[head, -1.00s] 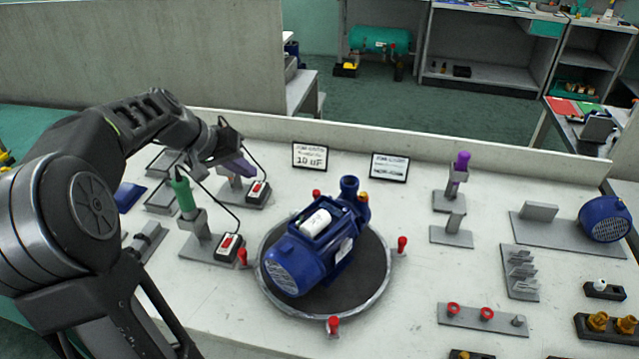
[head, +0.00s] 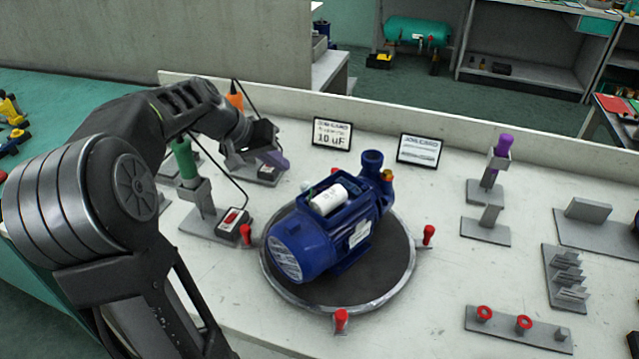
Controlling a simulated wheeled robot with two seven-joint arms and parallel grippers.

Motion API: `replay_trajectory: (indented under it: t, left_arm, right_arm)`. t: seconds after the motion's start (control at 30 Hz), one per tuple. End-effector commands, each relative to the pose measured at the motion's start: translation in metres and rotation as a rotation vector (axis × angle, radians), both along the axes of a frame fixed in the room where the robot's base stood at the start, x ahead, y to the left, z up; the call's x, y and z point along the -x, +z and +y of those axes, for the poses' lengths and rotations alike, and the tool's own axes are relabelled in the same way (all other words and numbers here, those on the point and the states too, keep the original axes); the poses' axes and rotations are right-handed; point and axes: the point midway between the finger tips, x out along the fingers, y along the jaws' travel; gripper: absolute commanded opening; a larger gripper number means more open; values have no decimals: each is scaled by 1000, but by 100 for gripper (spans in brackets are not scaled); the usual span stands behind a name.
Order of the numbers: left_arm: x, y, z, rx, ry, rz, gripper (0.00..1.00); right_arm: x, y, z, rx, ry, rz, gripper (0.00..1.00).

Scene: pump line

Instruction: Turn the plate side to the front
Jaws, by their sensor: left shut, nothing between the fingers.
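The blue pump (head: 325,235) lies on a round dark turntable (head: 385,275) with a grey rim and red knobs around it. Its finned motor end points to the front left, and its port end to the back right. A white capacitor (head: 328,199) sits in the open box on top. A pale plate (head: 359,235) shows on the pump's right flank, facing front right. My left gripper (head: 273,159) is shut and empty, above the bench behind and left of the turntable, apart from the pump. My right gripper is out of view.
A green-handled tool (head: 185,160) in a stand and a switch box (head: 234,222) with a cable stand left of the turntable. Two signs (head: 332,133) stand behind. A purple-handled tool (head: 501,147) and grey fixtures stand right.

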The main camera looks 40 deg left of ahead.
Motion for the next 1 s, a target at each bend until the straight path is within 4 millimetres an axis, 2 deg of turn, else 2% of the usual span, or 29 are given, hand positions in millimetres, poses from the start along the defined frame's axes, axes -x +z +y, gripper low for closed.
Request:
replay_trajectory:
  t: [0.27,0.47,0.9,1.0]
  left_arm:
    - [-1,-2,-1,0,0,1,0]
    - [-11,-16,-3,3,-1,3,0]
    - [-60,-83,-16,4,-2,3,0]
    - [-71,-77,-30,0,-4,-1,0]
  right_arm:
    - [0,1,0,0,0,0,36]
    - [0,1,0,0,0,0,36]
    - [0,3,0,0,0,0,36]
    - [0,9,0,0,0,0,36]
